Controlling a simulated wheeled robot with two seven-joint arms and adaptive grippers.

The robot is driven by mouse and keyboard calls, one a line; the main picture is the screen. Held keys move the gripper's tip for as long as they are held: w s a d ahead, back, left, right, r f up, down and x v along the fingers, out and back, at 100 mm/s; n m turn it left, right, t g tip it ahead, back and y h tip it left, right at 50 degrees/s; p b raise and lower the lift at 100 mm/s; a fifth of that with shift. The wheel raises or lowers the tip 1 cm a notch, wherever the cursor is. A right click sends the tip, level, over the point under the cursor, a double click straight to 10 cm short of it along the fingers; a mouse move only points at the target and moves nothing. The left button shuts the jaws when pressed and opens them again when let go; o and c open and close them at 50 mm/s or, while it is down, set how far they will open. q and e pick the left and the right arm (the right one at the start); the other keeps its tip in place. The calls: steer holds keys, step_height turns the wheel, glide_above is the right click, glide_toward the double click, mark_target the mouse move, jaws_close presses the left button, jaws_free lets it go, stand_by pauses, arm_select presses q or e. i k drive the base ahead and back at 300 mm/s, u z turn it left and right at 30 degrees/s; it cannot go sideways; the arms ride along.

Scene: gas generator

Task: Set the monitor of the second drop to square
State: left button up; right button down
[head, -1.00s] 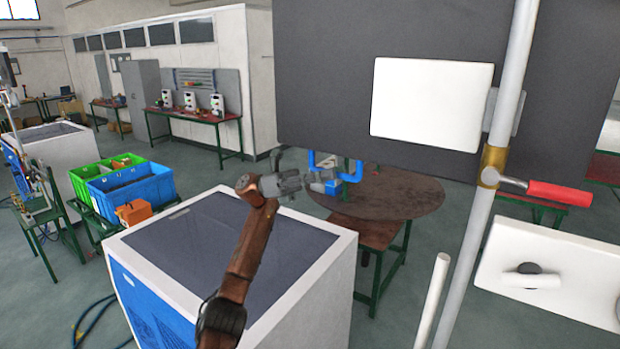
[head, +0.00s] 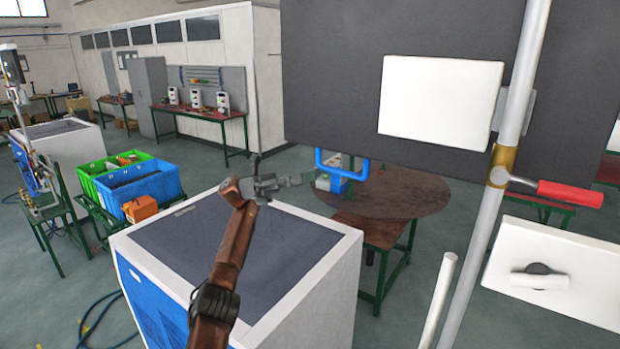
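A large dark panel (head: 330,70) fills the upper right, with a plain white rectangular plate (head: 440,100) in front of it. A grey upright pole (head: 517,95) with a brass collar (head: 502,165) and a red-gripped lever (head: 570,193) stands beside the plate. I cannot tell which part is the monitor of the second drop. My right gripper is out of view.
A white cabinet (head: 310,290) with a dark top stands below my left arm. A round brown table (head: 400,200) is behind it. A second white plate (head: 555,275) is at lower right. Green (head: 90,180) and blue (head: 135,190) crates stand left.

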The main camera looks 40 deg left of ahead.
mark_target(416, 84)
steer(key=k, duration=1)
